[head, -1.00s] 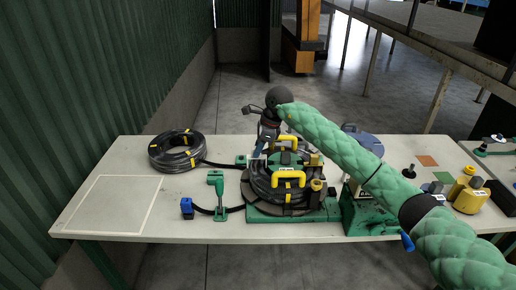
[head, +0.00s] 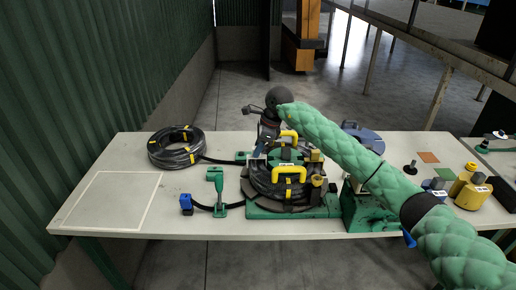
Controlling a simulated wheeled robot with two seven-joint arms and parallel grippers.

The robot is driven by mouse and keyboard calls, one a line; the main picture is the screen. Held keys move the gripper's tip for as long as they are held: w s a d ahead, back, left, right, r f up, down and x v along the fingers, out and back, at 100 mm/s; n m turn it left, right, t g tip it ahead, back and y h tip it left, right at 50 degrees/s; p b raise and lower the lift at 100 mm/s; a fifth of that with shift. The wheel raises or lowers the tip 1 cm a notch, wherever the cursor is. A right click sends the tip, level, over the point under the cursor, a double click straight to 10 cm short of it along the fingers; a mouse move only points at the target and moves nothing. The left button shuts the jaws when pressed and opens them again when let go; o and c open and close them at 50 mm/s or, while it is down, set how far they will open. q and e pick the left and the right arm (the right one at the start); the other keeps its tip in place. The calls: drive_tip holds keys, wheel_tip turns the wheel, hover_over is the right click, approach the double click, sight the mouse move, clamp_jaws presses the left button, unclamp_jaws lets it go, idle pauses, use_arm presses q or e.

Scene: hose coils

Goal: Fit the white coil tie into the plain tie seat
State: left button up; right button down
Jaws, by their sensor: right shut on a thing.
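My right gripper (head: 260,150) reaches over the table to the back left side of the black hose coil (head: 258,184). It is shut on a small pale piece, which I take as the white coil tie; it is mostly hidden by the fingers and tiny in this view. I cannot make out the plain tie seat. My left gripper is not in view.
A loose black hose coil with yellow ties (head: 176,148) lies at the back left. A green post (head: 217,190) and a blue-ended piece (head: 186,203) stand left of the base. A green box (head: 368,208) and yellow canisters (head: 472,192) are right. The outlined table area (head: 108,200) is clear.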

drive_tip(key=shift+f+b, duration=0.65)
drive_tip(key=shift+f, duration=0.25)
idle(0.4)
drive_tip(key=c, duration=1.2)
unclamp_jaws()
drive_tip(key=shift+v, duration=2.3)
